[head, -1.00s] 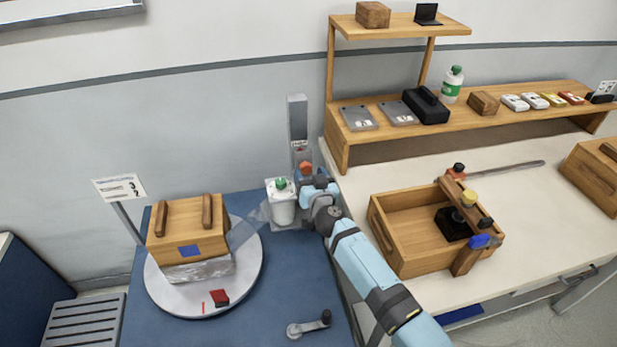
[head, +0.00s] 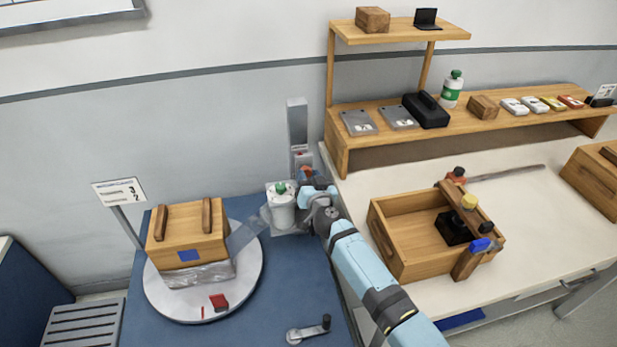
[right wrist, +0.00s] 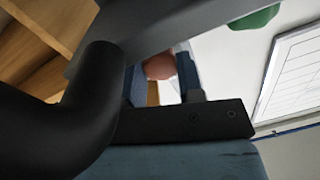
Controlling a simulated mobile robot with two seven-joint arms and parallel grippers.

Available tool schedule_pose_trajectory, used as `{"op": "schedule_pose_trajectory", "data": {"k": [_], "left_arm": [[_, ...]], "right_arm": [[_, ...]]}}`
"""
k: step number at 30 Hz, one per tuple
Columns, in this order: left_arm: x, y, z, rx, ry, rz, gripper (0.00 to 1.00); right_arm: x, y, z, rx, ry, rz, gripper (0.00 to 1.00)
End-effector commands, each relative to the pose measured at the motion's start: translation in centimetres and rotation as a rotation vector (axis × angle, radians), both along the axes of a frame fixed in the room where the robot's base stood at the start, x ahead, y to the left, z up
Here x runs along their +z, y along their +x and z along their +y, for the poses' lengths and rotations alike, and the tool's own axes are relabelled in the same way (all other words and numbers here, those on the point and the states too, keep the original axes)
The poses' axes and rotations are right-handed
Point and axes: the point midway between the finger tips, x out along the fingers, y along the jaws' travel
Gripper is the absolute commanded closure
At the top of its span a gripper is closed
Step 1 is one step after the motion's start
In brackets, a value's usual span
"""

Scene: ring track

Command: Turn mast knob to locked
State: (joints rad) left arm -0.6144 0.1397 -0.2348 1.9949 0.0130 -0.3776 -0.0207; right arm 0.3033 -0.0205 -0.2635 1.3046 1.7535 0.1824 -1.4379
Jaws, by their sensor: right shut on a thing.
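The grey mast (head: 297,125) stands at the back of the blue table, right of the turntable. Its orange-red knob (head: 307,172) is on the lower part, mostly hidden by my right gripper (head: 309,180) in the head view. In the right wrist view the reddish knob (right wrist: 160,66) sits between the two blue fingers of my right gripper (right wrist: 162,75), which is shut on it. The knob's marking cannot be read. A white canister (head: 281,210) with a green top is just left of the gripper. My left gripper is not in view.
A white round turntable (head: 250,270) carries a wooden box (head: 187,235) on a wrapped base. A red block (head: 219,301) lies on its front. A crank handle (head: 308,330) lies near the table front. A wooden crate (head: 400,268) stands on the right bench.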

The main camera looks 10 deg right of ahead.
Motion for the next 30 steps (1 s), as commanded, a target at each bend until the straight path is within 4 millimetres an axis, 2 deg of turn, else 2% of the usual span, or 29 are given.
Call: {"op": "schedule_pose_trajectory", "data": {"k": [10,22,23,25,26,30], "left_arm": [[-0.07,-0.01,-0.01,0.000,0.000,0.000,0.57],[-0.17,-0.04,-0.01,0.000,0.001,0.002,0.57],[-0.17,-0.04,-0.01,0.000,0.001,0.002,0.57],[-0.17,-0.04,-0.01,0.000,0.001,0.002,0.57],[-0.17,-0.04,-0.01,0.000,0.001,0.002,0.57],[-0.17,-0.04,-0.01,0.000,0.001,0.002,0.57]], "right_arm": [[-0.08,0.00,0.05,0.000,0.242,0.000,0.89],[-0.05,0.00,0.04,0.001,0.269,0.000,0.89],[-0.05,0.00,0.04,0.001,0.269,0.000,0.58],[-0.04,0.00,0.04,0.001,0.269,0.000,0.42],[-0.05,0.00,0.04,0.001,0.269,0.000,0.40],[-0.04,0.00,0.03,0.001,0.268,0.000,0.40]]}}
